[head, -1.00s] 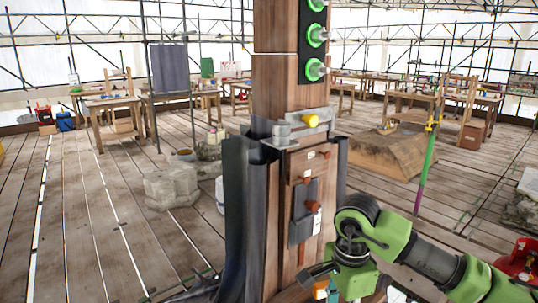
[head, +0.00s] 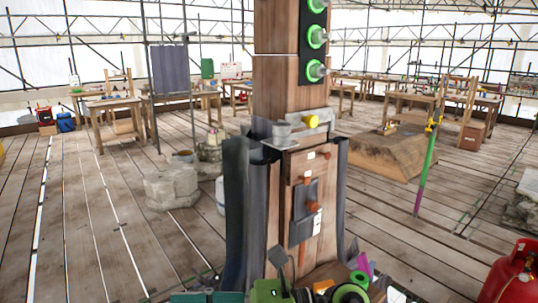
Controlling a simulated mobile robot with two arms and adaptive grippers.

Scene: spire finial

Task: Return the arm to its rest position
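Green and dark parts of my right arm show along the bottom edge, in front of the wooden post (head: 290,100). A dark flat piece, which seems to be part of my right gripper (head: 279,262), rises beside the post's foot. Its fingertips are not clear, so I cannot tell whether it is open or holds anything. My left gripper cannot be made out in this view.
The post carries green-ringed knobs (head: 316,37), a metal bracket with a yellow knob (head: 310,121) and a dark cloth (head: 240,210). A stone block (head: 170,189) lies left, a red gas cylinder (head: 512,275) stands lower right. Floorboards between are mostly clear.

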